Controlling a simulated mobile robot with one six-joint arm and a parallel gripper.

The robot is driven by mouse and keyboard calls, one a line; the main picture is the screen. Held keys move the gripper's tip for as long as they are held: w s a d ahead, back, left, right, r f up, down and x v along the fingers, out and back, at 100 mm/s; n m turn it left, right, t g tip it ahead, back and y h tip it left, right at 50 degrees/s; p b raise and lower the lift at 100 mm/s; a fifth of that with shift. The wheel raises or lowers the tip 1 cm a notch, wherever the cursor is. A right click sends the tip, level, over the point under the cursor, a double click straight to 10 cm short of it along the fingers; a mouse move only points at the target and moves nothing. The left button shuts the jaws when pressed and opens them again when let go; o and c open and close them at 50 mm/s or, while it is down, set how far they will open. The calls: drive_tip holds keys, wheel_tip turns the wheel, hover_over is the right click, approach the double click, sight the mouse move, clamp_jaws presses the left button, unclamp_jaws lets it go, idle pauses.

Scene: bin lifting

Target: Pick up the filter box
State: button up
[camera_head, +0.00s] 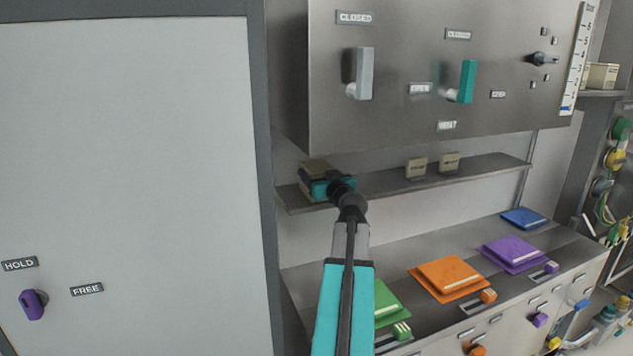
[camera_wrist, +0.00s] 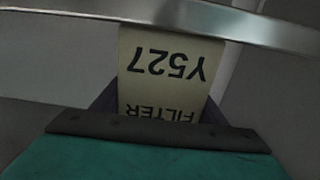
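The filter box (camera_head: 314,167), pale beige, is at the left end of the narrow wall shelf. It is partly hidden behind my gripper (camera_head: 318,186). In the wrist view the filter box (camera_wrist: 165,75) shows its face with "FILTER" and "Y527" upside down. Dark purple finger parts of my gripper (camera_wrist: 160,112) show along both sides of the box, close to it. Whether they press on it cannot be told. The teal gripper body hides the nearer part of the box.
The metal shelf (camera_head: 385,183) also holds two small beige boxes (camera_head: 416,167) (camera_head: 449,162) to the right. A grey panel with handles (camera_head: 440,80) hangs closely above. Below, a counter (camera_head: 405,239) carries green, orange, purple and blue pads. A large white door (camera_head: 130,160) stands left.

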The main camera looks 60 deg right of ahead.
sight(317, 165)
drive_tip(key=c, duration=0.5)
drive_tip(key=shift+r, duration=0.2)
drive_tip(key=shift+c, duration=0.2)
drive_tip(key=shift+r+b, duration=0.9)
drive_tip(key=shift+r, duration=0.55)
drive_tip(key=shift+a+r, duration=0.1)
drive_tip(key=shift+a, duration=0.05)
drive_tip(key=s+a+b, duration=0.3)
drive_tip(key=a+b, duration=0.2)
drive_tip(key=a, duration=0.2)
drive_tip(key=s+a+r+b, duration=0.1)
drive_tip(key=s+a+b, duration=0.2)
drive_tip(key=a+b, duration=0.2)
drive_tip(key=shift+s+a+r, duration=0.15)
drive_tip(key=shift+a+r, duration=0.05)
drive_tip(key=shift+a, duration=0.95)
